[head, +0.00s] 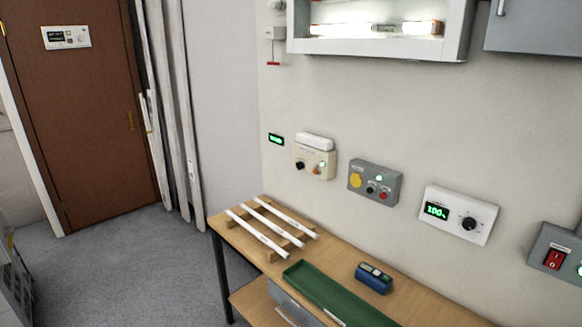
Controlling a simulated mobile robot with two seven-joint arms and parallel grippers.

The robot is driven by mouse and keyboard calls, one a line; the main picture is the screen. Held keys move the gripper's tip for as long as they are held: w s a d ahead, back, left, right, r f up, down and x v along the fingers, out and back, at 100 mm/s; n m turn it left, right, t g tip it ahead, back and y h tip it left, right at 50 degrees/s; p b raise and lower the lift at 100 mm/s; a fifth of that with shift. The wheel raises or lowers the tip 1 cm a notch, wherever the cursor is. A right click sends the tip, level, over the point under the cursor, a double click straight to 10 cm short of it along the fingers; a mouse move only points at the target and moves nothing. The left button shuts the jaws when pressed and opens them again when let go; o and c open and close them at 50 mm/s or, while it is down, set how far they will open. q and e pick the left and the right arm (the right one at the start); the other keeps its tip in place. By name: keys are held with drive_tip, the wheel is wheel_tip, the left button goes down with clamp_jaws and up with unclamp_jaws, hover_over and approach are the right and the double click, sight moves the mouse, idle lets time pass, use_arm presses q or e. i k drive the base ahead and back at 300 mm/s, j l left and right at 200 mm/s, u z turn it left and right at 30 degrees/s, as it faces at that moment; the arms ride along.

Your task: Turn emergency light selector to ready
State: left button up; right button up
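A beige emergency light box (315,172) with a white lamp cover (315,142) on top is mounted on the wall above the bench. On its front are a black selector knob (299,166), a lit green indicator (322,164) and a small orange-red button. The knob's pointer and labels are too small to read. A small display (276,139) with green text, too small to read, is on the wall just left of the box. Neither of my grippers is in view.
Right of it are a grey box (362,187) with a yellow button, a white dimmer panel (458,215) and a red-switch box (555,259). The wooden bench (252,258) below holds white tubes (258,234), a green tray (325,297) and a blue device (374,278).

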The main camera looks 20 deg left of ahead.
sight(299, 166)
drive_tip(key=i+j, duration=0.15)
drive_tip(key=j, duration=0.4)
drive_tip(key=i+j+z, duration=0.15)
drive_tip(key=j, duration=0.35)
drive_tip(key=i+j, duration=0.1)
drive_tip(key=j, duration=0.45)
drive_tip(key=i+j+z, duration=0.1)
drive_tip(key=j, duration=0.45)
